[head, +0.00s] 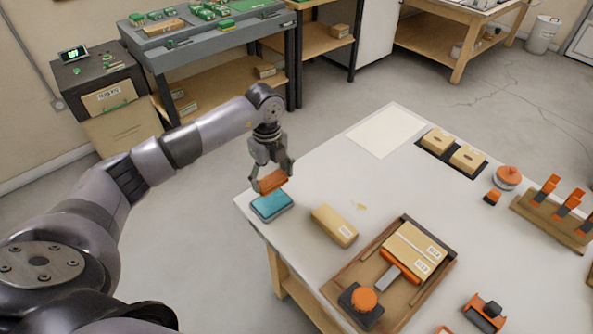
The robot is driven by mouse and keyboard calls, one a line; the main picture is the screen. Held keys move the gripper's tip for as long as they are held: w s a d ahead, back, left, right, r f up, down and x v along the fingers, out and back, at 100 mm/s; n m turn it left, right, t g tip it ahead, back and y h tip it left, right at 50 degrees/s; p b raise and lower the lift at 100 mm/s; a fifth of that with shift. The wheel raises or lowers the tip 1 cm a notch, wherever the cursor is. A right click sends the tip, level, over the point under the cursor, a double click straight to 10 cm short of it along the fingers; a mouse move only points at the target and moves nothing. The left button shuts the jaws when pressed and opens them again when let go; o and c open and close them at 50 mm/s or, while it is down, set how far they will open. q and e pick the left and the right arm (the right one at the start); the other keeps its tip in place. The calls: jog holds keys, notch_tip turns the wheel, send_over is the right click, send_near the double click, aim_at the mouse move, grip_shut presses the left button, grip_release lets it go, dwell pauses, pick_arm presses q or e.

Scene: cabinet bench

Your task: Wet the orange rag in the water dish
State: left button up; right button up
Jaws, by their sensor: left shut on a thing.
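My left gripper (271,174) is shut on the orange rag (273,181) near the left corner of the white bench. The rag hangs right above a small dish with a blue-green surface (272,205), which looks like the water dish. I cannot tell whether the rag touches the water. My right gripper is not in view.
A tan block (334,226) lies on the bench (305,195) right of the dish. A wooden tray (333,287) with boxes and an orange-knobbed tool stands nearer. A white sheet (385,131) lies at the back. Orange clamps (567,204) stand at the right.

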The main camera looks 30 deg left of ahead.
pick_arm(q)
jog(key=shift+s+a+f, duration=0.15)
jog(key=shift+a+f, duration=0.1)
jog(key=shift+w+a+f, duration=0.35)
jog(key=shift+a, duration=0.05)
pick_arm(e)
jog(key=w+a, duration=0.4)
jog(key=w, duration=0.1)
pick_arm(q)
jog(key=shift+d, duration=0.1)
jog(key=shift+s+f+b, duration=0.1)
jog(key=shift+f+b, duration=0.7)
jog(key=shift+f, duration=0.15)
notch_tip(320, 180, down, 3)
jog(key=shift+r+b, duration=0.15)
jog(key=shift+b, duration=0.8)
jog(key=shift+f, duration=0.3)
jog(key=shift+f+b, duration=0.25)
jog(key=shift+b, duration=0.1)
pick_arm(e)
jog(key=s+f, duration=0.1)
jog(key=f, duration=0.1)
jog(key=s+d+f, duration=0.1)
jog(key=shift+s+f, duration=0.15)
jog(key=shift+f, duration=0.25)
